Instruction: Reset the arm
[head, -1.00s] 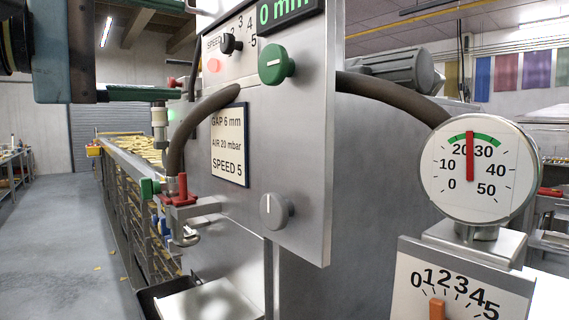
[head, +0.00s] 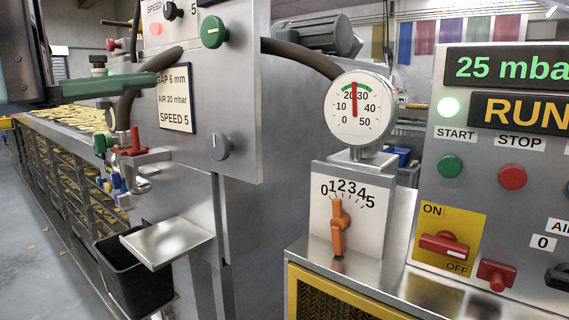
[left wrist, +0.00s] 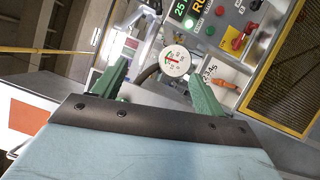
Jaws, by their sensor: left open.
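My left arm comes in from the upper left in the head view, and a green finger of my left gripper (head: 112,88) reaches across in front of the machine panel. In the left wrist view the two green fingers of the gripper (left wrist: 158,90) stand wide apart with nothing between them. The round pressure gauge (head: 360,108) lies beyond the fingers, and it also shows in the left wrist view (left wrist: 175,61). Its red needle points straight up, between 20 and 30. My right gripper is in neither view.
An orange lever (head: 339,228) on a 0 to 5 scale points up. A control panel (head: 515,195) reads 25 mbar and RUN, with a red ON/OFF switch (head: 445,247). A black bin (head: 135,275) and a steel shelf (head: 165,241) stand below. A chip conveyor (head: 65,125) runs back left.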

